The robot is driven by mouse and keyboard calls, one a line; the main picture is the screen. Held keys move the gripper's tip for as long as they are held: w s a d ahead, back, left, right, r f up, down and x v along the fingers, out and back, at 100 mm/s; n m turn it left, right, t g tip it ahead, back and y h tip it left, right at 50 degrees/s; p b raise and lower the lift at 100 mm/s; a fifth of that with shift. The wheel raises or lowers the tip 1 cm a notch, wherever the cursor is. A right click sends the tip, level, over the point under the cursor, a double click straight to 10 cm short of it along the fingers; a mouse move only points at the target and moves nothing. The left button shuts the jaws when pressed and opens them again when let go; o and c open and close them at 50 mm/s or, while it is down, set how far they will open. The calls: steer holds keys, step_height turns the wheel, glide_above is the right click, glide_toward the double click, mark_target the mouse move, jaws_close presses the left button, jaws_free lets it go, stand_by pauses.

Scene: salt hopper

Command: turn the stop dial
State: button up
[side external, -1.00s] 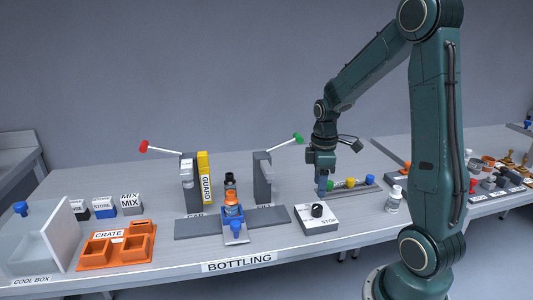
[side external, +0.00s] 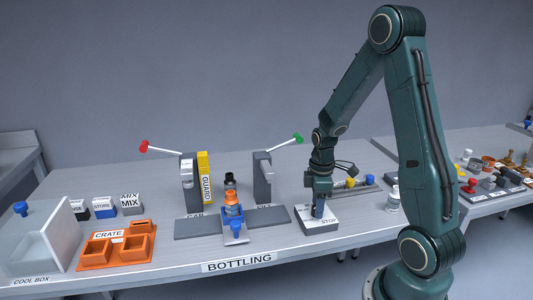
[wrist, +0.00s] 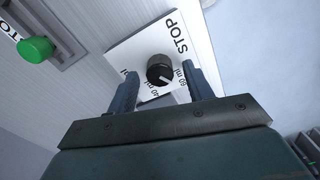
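The stop dial (wrist: 160,68) is a black round knob with a white pointer mark, standing on a white plate (wrist: 143,42) lettered STOP, with ml marks including 40 ml and 60 ml. In the wrist view my gripper (wrist: 161,72) is open, with one blue-grey finger on each side of the dial and a gap at both sides. The pointer mark lies toward the 60 ml side. In the side view my gripper (side external: 318,213) points down over the plate (side external: 331,225) and hides the dial.
A rail with coloured knobs (side external: 368,180) lies behind the plate; a green knob (wrist: 36,48) shows in the wrist view. A white bottle (side external: 394,197) stands to the right. To the left an orange-topped bottle (side external: 232,200) stands in a blue holder (side external: 234,233).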

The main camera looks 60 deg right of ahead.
steer(key=c, duration=0.9)
steer(key=shift+m, duration=0.4)
steer(key=m, duration=1.6)
steer(key=shift+m, duration=0.4)
steer(key=m, duration=0.6)
steer(key=shift+m, duration=0.3)
